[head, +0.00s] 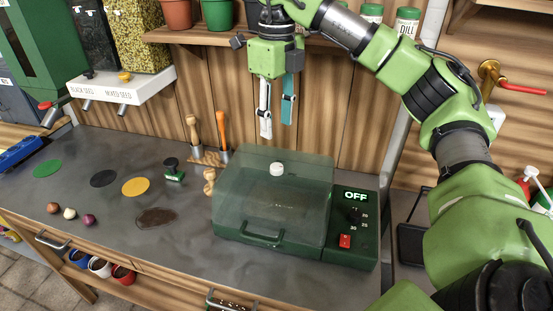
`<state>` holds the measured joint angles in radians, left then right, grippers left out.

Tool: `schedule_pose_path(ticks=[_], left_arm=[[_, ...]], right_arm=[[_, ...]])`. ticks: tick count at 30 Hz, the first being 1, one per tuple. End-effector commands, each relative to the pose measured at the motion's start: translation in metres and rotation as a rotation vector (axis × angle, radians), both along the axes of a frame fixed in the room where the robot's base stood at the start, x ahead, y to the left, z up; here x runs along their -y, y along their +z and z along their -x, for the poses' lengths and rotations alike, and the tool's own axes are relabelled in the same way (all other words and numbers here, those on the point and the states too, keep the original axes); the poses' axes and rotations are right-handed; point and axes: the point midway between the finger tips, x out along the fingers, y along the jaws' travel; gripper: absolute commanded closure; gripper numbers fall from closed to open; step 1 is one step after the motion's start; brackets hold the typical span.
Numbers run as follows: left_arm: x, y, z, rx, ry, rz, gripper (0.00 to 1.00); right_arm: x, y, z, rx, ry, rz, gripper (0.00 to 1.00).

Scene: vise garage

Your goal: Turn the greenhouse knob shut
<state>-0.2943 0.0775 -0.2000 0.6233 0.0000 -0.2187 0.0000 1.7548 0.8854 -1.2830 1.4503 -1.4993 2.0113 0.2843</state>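The greenhouse (240,215) is a clear green box with a closed lid and a front handle, on the grey workbench. A white knob (277,169) sits on top of its lid. A dark control panel (349,253) on its right side has a lit display (355,196) reading OFF, a black dial (354,216) with numbers around it, and a red switch (345,241). My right gripper (276,128) points down above and behind the lid, apart from it. Its two fingers are spread with nothing between them. My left gripper is out of view.
Wooden-handled tools (223,138) stand behind the greenhouse, left of it. A green-based stamp (173,170) and coloured discs (136,186) lie further left. A shelf with pots (217,14) is above. Seed dispensers (105,88) hang at left. Bare bench lies in front.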

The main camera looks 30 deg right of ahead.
Motion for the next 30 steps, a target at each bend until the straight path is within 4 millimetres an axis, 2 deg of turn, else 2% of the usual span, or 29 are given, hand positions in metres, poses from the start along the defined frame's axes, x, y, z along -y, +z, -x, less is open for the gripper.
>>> schedule_pose_path(ticks=[1,3,6,9,11,15,18,21,30], left_arm=[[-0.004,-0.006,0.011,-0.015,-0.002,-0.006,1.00],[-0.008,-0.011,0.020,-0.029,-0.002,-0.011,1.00],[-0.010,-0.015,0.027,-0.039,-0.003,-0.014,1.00],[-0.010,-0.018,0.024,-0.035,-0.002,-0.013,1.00],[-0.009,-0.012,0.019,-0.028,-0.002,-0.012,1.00],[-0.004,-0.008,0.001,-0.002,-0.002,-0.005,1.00],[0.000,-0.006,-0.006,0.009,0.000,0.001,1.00],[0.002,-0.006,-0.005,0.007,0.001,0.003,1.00],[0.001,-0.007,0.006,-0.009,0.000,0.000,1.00]], right_arm=[[0.000,-0.015,0.001,-0.004,0.000,-0.001,0.60],[0.000,-0.028,0.000,-0.005,0.001,0.000,0.60],[0.000,-0.048,0.001,-0.005,0.001,0.000,0.60],[0.001,-0.068,0.001,-0.005,0.000,0.000,0.60],[0.001,-0.076,0.001,-0.004,-0.001,0.001,0.60],[0.001,-0.098,0.000,-0.002,0.000,0.000,0.60],[0.001,-0.108,0.000,-0.001,-0.001,0.000,0.60],[0.001,-0.114,0.000,-0.001,0.000,0.001,0.60],[0.000,-0.116,0.000,0.001,0.000,0.000,0.60]])
